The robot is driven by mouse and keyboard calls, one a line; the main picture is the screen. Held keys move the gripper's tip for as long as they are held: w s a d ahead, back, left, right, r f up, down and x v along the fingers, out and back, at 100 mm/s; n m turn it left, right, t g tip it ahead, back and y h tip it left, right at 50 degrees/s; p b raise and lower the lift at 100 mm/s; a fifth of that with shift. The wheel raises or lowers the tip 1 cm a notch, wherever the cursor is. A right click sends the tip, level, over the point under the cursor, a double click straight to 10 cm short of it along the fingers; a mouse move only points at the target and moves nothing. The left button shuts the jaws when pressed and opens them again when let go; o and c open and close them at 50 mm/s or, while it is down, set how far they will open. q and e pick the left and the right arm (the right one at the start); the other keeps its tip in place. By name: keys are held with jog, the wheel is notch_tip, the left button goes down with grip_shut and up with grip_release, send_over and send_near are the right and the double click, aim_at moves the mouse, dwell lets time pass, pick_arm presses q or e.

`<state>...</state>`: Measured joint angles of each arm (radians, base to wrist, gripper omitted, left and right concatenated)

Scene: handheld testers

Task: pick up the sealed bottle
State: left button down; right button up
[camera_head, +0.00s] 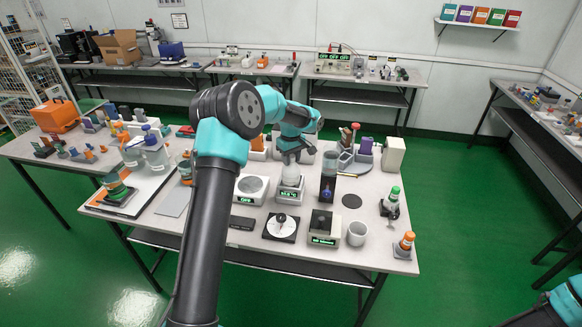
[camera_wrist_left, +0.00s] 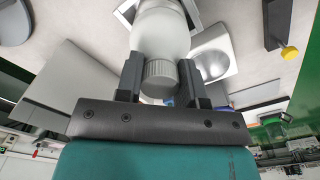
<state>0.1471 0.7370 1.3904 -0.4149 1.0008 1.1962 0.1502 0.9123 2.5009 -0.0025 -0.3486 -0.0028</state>
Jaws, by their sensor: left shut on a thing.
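The bottle is pale and whitish with a ribbed grey cap. In the head view the bottle (camera_head: 291,174) is upright at or just over a white device with a lit green display (camera_head: 289,193); I cannot tell whether they touch. My left gripper (camera_head: 291,159) comes down from above and is shut on the bottle's upper part. In the left wrist view the bottle (camera_wrist_left: 162,35) sits between the two dark fingers of the gripper (camera_wrist_left: 161,78), with its cap towards the palm. My right gripper is out of view; only part of my right arm shows at the lower right.
A round-plate device reading OFF (camera_head: 251,189) stands left of the bottle, and a black device (camera_head: 327,188) to its right. A white cup (camera_head: 358,234), a dial device (camera_head: 281,227) and a green-capped bottle (camera_head: 394,196) stand nearby. A dark disc (camera_head: 352,201) lies flat on the table.

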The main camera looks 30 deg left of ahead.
pick_arm(q)
notch_tip(320, 180, up, 10)
jog(key=shift+f, duration=0.1)
dwell(0.4)
dwell(0.5)
